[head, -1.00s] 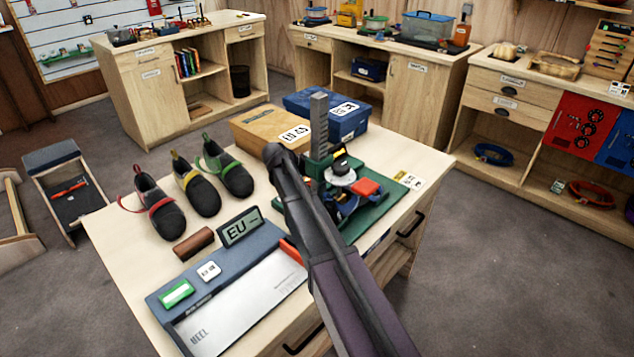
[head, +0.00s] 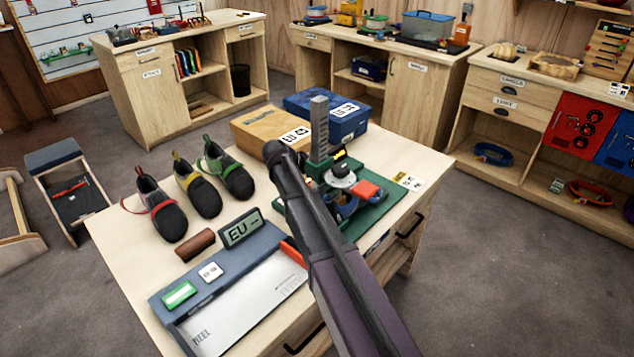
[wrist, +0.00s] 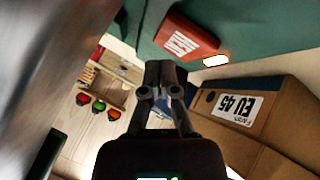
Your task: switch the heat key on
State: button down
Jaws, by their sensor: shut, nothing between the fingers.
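My gripper (wrist: 160,82) shows in the wrist view with its two dark fingers together and empty. A red key-like block with a white label (wrist: 184,42) sits on a green surface (wrist: 250,30) just beyond the fingertips, apart from them in the picture. A small pale, orange-rimmed oval (wrist: 216,60) is beside it. The label is too blurred to read, so I cannot tell its switch position. In the head view, a green-based device (head: 385,213) with a grey toothed column (head: 318,125) and a red block (head: 366,189) stands behind my arm. My arm hides its left part and my fingers.
A brown EU 45 box (wrist: 270,105) is close to the right of my fingers in the wrist view. In the head view, three shoes (head: 197,187), a blue box (head: 315,105) and a measuring board (head: 255,290) share the bench.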

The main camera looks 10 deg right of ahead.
jog(key=shift+r+p, duration=2.55)
jog(key=shift+r, duration=0.25)
